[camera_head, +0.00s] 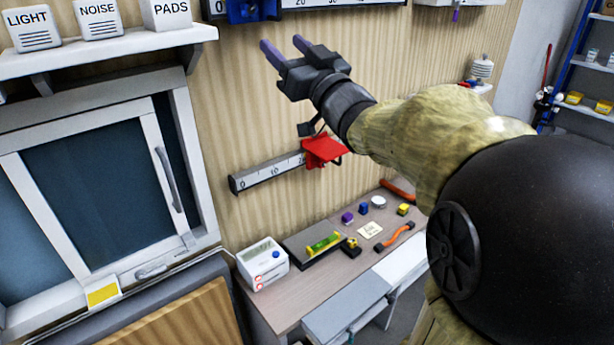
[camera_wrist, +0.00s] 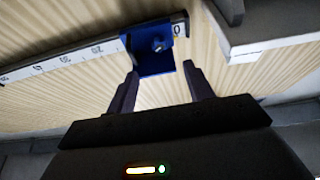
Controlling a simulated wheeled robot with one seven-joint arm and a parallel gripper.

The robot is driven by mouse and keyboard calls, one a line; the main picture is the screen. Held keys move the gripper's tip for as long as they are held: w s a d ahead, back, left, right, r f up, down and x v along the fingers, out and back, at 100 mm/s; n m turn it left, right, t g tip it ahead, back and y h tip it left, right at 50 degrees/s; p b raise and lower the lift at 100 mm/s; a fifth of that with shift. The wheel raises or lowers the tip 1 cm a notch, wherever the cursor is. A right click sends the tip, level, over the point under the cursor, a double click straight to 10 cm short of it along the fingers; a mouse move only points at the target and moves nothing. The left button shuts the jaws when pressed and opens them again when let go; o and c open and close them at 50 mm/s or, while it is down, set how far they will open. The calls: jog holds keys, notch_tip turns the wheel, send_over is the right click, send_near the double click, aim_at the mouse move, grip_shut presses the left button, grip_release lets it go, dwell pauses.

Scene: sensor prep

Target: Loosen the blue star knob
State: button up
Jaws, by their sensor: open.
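A blue carriage (camera_wrist: 152,62) sits on the upper scale rail (camera_wrist: 80,57), near its 0 end. A small dark blue knob (camera_wrist: 158,44) shows on the carriage in the wrist view; its star shape is hard to make out. In the head view the blue carriage (camera_head: 240,14) is cut off by the top edge, and I cannot make out the knob there. My gripper (camera_head: 284,48) is raised in front of the wall, below the upper rail. In the wrist view my gripper (camera_wrist: 161,72) is open and empty. Its fingertips point toward the carriage, with the knob between their lines.
A shelf (camera_head: 110,50) with labelled boxes is left of the upper rail; its underside also shows in the wrist view (camera_wrist: 265,45). A lower rail (camera_head: 268,171) carries a red carriage (camera_head: 323,150). A desk (camera_head: 290,292) below holds a white device (camera_head: 262,264) and small items.

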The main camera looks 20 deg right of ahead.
jog(key=b+v, duration=0.2)
jog(key=v, duration=0.4)
jog(key=w+f+m+g+h, duration=0.1)
jog(key=f+m+g+h, duration=0.1)
jog(key=f, duration=0.8)
jog(key=w+d+f+m+g+h+b, duration=0.1)
jog(key=f+g+h, duration=0.3)
jog(key=f, duration=0.7)
jog(key=shift+w+f+m+g+h, duration=0.3)
jog(key=shift+w+m+h, duration=0.35)
jog(key=shift+m, duration=0.15)
